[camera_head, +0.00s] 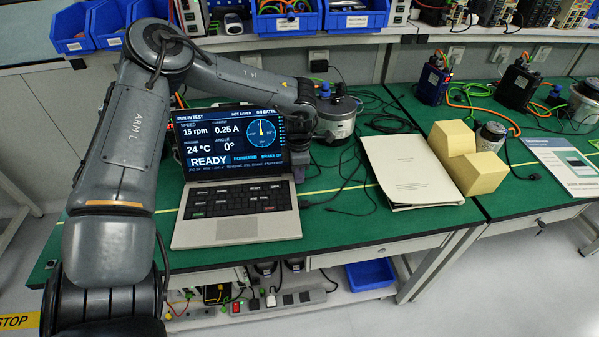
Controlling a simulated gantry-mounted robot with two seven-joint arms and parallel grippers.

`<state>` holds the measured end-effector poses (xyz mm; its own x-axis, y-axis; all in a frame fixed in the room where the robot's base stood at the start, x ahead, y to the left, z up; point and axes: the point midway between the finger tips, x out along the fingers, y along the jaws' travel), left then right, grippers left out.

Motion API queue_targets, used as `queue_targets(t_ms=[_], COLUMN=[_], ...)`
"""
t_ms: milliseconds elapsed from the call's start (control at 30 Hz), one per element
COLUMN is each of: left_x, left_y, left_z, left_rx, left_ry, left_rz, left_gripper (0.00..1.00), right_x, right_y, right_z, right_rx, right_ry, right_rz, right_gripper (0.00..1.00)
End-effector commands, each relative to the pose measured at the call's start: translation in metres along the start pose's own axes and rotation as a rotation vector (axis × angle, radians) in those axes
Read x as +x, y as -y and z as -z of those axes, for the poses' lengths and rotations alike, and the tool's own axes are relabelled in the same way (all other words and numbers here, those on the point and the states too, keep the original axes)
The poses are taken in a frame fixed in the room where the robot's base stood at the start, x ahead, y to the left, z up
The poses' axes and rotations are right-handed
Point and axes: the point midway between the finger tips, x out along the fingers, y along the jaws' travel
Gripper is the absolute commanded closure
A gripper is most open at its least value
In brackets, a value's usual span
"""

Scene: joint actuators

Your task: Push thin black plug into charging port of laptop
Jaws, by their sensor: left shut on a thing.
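The open laptop (243,229) sits on the green bench, its screen lit with a motor test page reading READY. My left arm reaches over the screen from the left and bends down at the laptop's right side. My left gripper (299,173) is small and dark there, close beside the right edge near the hinge. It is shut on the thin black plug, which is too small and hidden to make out. The charging port is on a side I cannot see, so whether plug and port touch cannot be told. My right gripper is not in view.
Black cables (345,185) lie loose on the bench right of the laptop. A round metal actuator (337,120) stands behind them. A white document (410,172) and yellow foam blocks (470,160) lie further right. The bench's front edge runs close below the laptop.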

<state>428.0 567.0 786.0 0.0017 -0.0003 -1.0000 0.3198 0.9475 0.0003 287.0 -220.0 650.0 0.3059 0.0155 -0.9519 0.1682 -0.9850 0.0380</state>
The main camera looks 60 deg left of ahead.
Motion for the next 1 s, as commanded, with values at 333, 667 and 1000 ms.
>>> queue_targets(t_ms=[333,667,1000], left_x=[0.0002,0.0003,0.001], left_y=[0.0001,-0.0001,-0.0012], left_z=[0.0004,0.0009,0.0015], left_rx=[0.0,-0.001,-0.002], left_ry=[-0.001,-0.001,-0.001], left_rz=[0.001,0.0,-0.002], left_gripper=[1.0,0.59,0.55], right_x=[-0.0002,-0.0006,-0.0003], right_y=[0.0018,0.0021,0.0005], right_z=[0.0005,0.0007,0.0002], right_rx=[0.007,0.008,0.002], right_ry=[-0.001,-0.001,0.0], right_rz=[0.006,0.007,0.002], right_gripper=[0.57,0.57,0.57])
